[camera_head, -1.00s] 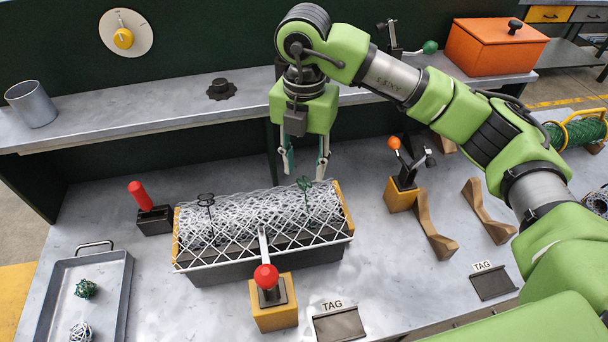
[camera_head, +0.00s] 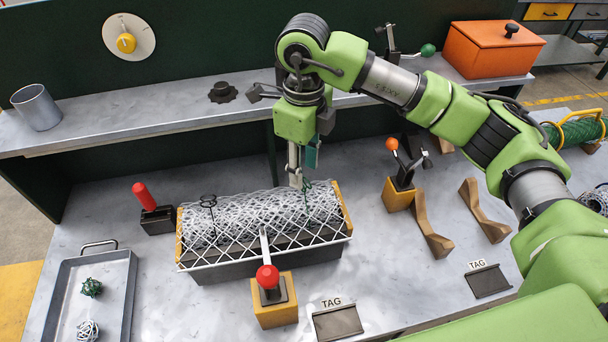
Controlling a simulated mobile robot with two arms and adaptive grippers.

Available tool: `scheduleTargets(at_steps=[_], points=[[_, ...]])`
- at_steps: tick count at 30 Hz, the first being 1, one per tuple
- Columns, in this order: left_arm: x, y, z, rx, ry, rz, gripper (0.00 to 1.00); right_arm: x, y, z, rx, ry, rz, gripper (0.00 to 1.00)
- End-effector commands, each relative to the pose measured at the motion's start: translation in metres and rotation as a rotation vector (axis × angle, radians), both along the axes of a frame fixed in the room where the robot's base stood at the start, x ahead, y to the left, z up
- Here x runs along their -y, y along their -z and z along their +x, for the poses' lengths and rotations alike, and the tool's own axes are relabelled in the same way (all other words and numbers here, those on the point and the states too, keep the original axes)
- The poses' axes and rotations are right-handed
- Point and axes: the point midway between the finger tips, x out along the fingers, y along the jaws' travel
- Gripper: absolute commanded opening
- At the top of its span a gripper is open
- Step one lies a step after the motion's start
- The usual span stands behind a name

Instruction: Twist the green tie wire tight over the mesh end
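A roll of white chain-link mesh (camera_head: 245,222) lies in a dark cradle with wooden ends on the bench. The green tie wire (camera_head: 306,192) stands up at the right end of the mesh, its loops partly hidden behind my gripper's fingertips. A darker tie wire (camera_head: 209,203) stands near the left end. My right gripper (camera_head: 300,178) points down just above and beside the green wire. Its fingers are seen nearly edge-on and overlap, so their gap and any contact with the wire cannot be told. My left gripper is not in view.
A red-knobbed lever clamp (camera_head: 267,282) stands in front of the mesh. A red-handled tool (camera_head: 148,207) is left of it, and a metal tray (camera_head: 63,297) further left. An orange-knobbed lever (camera_head: 398,178) and wooden cradles (camera_head: 430,228) stand to the right.

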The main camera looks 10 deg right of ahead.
Motion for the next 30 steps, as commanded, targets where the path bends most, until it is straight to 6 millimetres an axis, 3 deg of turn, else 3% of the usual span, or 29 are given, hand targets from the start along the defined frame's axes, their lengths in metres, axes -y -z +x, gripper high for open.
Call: scheduleTargets(at_steps=[13, 15, 30], points=[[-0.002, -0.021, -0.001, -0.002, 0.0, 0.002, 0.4, 0.0, -0.002, 0.0, 0.001, -0.612, 0.0, 0.35], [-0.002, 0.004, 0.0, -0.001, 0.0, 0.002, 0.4, 0.0, 0.007, 0.001, 0.004, -0.716, -0.001, 0.35], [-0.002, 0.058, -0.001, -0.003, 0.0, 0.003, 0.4, 0.0, 0.004, 0.0, 0.002, -1.436, -0.002, 0.35]])
